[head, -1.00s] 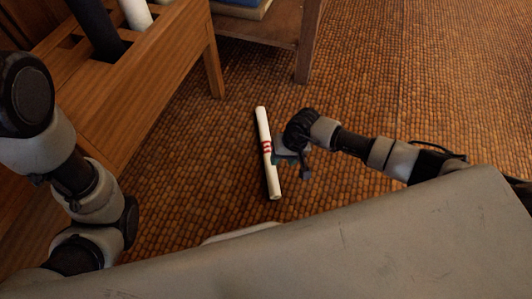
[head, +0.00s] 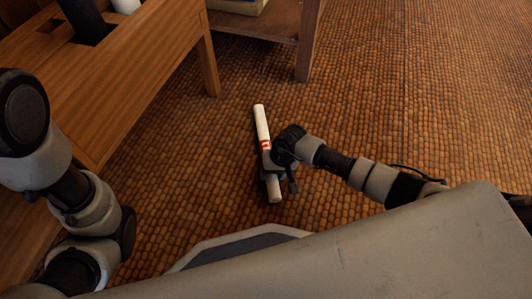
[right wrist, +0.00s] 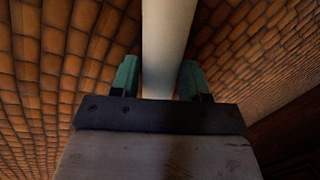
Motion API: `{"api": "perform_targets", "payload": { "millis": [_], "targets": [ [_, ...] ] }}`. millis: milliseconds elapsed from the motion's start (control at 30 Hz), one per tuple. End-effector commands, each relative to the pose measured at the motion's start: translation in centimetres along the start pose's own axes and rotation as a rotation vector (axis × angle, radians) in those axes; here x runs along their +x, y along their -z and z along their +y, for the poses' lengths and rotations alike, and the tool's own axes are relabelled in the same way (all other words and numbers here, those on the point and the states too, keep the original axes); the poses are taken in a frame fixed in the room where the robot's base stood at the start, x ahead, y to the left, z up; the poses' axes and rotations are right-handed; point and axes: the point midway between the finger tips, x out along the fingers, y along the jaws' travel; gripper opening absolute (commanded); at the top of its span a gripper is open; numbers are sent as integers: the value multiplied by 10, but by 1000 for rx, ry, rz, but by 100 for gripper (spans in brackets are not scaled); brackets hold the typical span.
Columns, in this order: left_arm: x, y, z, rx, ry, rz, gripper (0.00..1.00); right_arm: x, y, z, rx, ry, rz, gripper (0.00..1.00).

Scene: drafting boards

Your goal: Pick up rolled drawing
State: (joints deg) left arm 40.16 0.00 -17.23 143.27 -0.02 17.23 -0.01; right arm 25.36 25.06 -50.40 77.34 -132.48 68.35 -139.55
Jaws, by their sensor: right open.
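The rolled drawing (head: 262,125) is a white tube with a red band, lying on the woven floor in the head view. My right gripper (head: 274,176) is over its nearer half and hides part of it. In the right wrist view the rolled drawing (right wrist: 167,45) runs between the two green fingertips of my right gripper (right wrist: 159,80). The jaws are open, one finger on each side of the tube, with a small gap visible at the sides. My left arm shows at the left of the head view, but its gripper is out of view.
A wooden shelf unit (head: 307,45) stands at the top. The woven floor (head: 430,90) is clear to the right.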

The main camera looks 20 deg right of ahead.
Motion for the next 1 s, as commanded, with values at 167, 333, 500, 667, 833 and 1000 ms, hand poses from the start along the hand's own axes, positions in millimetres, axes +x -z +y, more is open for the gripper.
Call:
{"api": "perform_targets", "payload": {
  "millis": [167,333,500,667,833,1000],
  "targets": [
    [-4,1,1,0,0,0,81,6,0,0,0,-1,0,46],
    [-4,1,1,0,0,-1,81,5,0,0,0,0,0,36],
    [-4,1,1,0,0,-1,81,5,0,0,0,0,1,15],
    [-4,1,1,0,0,-1,81,5,0,0,0,0,1,15],
    [1,-1,0,0,0,-2,81,-1,1,-2,0,0,2,15],
    [14,-6,-3,0,0,-2,81,-16,1,-5,-1,-1,2,15]
  ]
}}
